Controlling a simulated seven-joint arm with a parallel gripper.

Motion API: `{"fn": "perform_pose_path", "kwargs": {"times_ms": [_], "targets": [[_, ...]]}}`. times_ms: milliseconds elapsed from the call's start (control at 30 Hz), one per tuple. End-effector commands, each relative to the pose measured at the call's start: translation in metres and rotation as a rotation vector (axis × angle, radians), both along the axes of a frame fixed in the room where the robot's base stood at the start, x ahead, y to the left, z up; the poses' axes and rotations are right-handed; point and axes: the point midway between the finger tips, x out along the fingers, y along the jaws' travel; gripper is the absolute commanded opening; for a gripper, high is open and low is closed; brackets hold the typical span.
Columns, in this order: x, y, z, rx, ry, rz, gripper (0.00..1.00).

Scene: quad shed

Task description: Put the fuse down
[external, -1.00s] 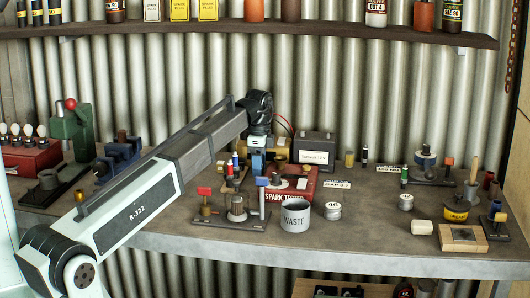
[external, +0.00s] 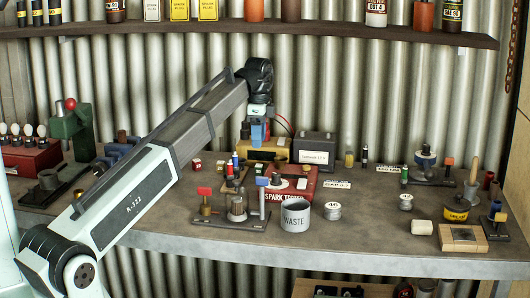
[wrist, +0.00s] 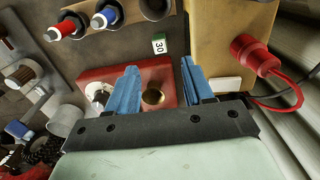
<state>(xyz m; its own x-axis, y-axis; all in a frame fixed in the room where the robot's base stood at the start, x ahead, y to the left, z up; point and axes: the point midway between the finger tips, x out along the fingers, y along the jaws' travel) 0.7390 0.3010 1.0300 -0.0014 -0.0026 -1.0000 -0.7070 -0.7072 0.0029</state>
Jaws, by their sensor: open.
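My gripper (external: 258,142) is above the back of the bench, over the area by the spark tester; its blue fingers are apart and nothing is held. In the wrist view my gripper (wrist: 160,64) points down, open. A small green-and-white piece marked 30 (wrist: 159,45), which looks like the fuse, lies below on the bench, seen between the fingertips and apart from them. It is beside the red spark tester (wrist: 112,73).
The red spark tester (external: 305,188) stands in front of a yellow box (external: 283,151) and a dark grey box (external: 314,146). A waste cup (external: 296,217) is nearer the front. A holder with red and blue capped cylinders (wrist: 105,18) is close by. The front right bench is partly clear.

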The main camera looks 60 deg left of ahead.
Motion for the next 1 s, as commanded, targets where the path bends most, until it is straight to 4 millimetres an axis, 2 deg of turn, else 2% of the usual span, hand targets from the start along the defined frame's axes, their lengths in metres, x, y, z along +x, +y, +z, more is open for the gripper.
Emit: {"fn": "perform_pose_path", "kwargs": {"times_ms": [100,300,1000], "targets": [[0.001,0.000,0.015,0.001,-0.001,0.000,0.52],[0.000,0.000,0.025,0.000,0.000,0.000,0.52],[0.000,0.000,0.026,0.000,0.000,0.000,0.52]]}}
